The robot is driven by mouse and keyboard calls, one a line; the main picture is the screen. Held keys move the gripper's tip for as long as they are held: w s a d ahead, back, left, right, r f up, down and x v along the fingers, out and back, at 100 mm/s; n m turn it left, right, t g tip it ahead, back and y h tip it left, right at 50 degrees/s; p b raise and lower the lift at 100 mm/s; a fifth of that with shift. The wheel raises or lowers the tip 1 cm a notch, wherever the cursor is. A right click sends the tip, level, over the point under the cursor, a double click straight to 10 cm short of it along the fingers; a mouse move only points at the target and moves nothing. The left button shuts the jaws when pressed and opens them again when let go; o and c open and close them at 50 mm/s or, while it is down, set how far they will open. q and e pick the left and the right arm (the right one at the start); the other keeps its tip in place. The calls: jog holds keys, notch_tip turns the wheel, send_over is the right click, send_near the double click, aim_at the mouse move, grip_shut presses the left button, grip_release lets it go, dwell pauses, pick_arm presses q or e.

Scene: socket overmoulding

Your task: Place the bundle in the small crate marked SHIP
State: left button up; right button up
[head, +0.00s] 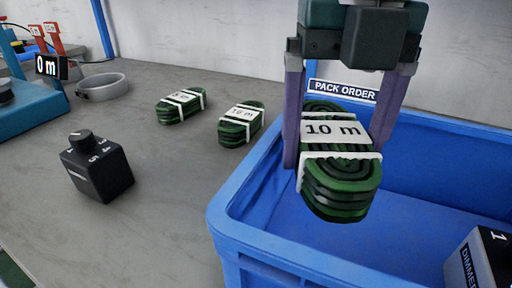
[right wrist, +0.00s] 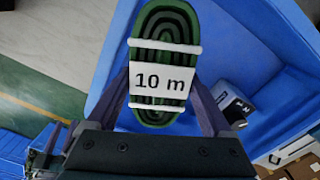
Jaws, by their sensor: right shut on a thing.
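My right gripper (head: 338,150) is shut on a dark green coiled bundle (head: 337,185) with white bands and a "10 m" label. It holds the bundle above the large blue crate (head: 228,215), near its left rim. The bundle also shows between the fingers in the right wrist view (right wrist: 160,118). A black box marked DIMMER (head: 478,266) lies inside the blue crate at the right. No SHIP mark is readable in either view. My left gripper is not in view.
Two more banded green bundles (head: 182,106) (head: 241,124) lie on the grey table. A black knob box (head: 98,170) and a grey ring (head: 102,87) are at the left. A PACK ORDER sign (head: 343,91) stands behind the crate. The crate's middle looks clear.

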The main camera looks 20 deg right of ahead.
send_over(313, 234)
notch_tip(313, 234, down, 6)
jog(key=shift+b, duration=0.45)
jog(key=shift+f+b, duration=0.45)
jog(key=shift+f, duration=1.7)
jog(key=shift+f, duration=0.15)
jog(key=o, duration=1.4)
